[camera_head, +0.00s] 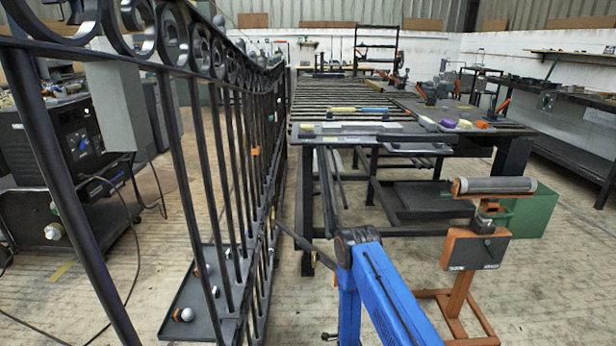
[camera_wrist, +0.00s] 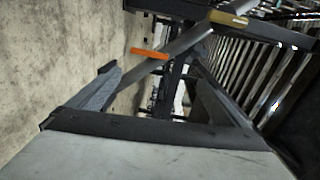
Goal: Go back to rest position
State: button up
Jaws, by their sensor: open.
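My gripper (camera_wrist: 152,70) is open in the wrist view, its two dark fingers spread apart with nothing held between them. Beyond the fingers are a grey diagonal bar (camera_wrist: 180,47), an orange piece (camera_wrist: 149,53) and the floor. My blue arm rises from the bottom of the head view, near the black scroll gate (camera_head: 225,160). The gripper itself cannot be made out clearly there. The gate stands upright along the left, with a row of scrolls on top. A small orange piece (camera_head: 255,151) sits on its bars.
A dark tray (camera_head: 175,325) with several small balls lies at the gate's foot. A slatted work table (camera_head: 335,129) stands ahead. An orange roller stand (camera_head: 464,250) and green box (camera_head: 537,210) are at the right. Open floor shows at the lower right.

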jog(key=w+d+r+n+g, duration=0.1)
jog(key=w+r+n+g, duration=0.15)
jog(key=r, duration=0.85)
jog(key=w+r+n+g, duration=0.1)
jog(key=w+r, duration=0.3)
jog(key=r, duration=0.8)
jog(key=s+d+r+n+g, duration=0.15)
jog(key=s+r, duration=0.35)
jog(key=r, duration=0.6)
jog(key=s+d+r+n+g, duration=0.1)
jog(key=s+d+r+n, duration=0.3)
jog(key=r, duration=0.6)
jog(key=s+d+r+n+g, duration=0.1)
jog(key=s+r+n+g, duration=0.1)
jog(key=s+r, duration=0.75)
jog(key=s+d+r+n+g, duration=0.15)
jog(key=s+r, duration=0.25)
jog(key=s, duration=1)
jog(key=s+d+r+n+g, duration=0.1)
jog(key=s+d+n, duration=0.1)
jog(key=s, duration=1.3)
jog(key=s+d+n+g, duration=0.2)
jog(key=s+n, duration=0.1)
jog(key=s, duration=1.2)
jog(key=shift+s+r, duration=0.2)
jog(key=shift+r, duration=0.2)
